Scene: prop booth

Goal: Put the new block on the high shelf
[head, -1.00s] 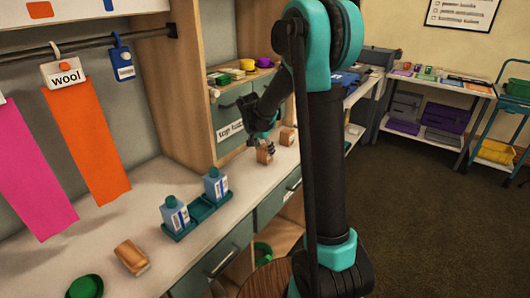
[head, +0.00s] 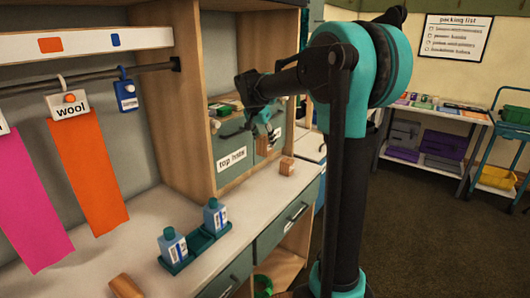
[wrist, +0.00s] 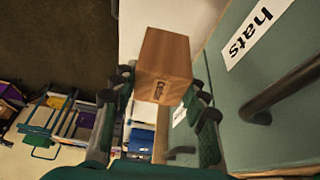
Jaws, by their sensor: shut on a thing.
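My gripper (head: 263,122) is shut on a brown wooden block (wrist: 163,62). In the wrist view the block sits between the two fingers and bears small dark print that I cannot read. Another wooden block (head: 287,167) stands on the counter below and right of the gripper. A shelf space with green items (head: 222,108) lies above the drawers, partly hidden by my arm.
The "top hats" drawer (head: 232,150) is close behind the gripper; its dark handle (wrist: 262,108) shows in the wrist view. Two blue bottles (head: 173,246) stand in a teal tray on the counter (head: 130,240). Hanging fabric strips (head: 88,170) are at left.

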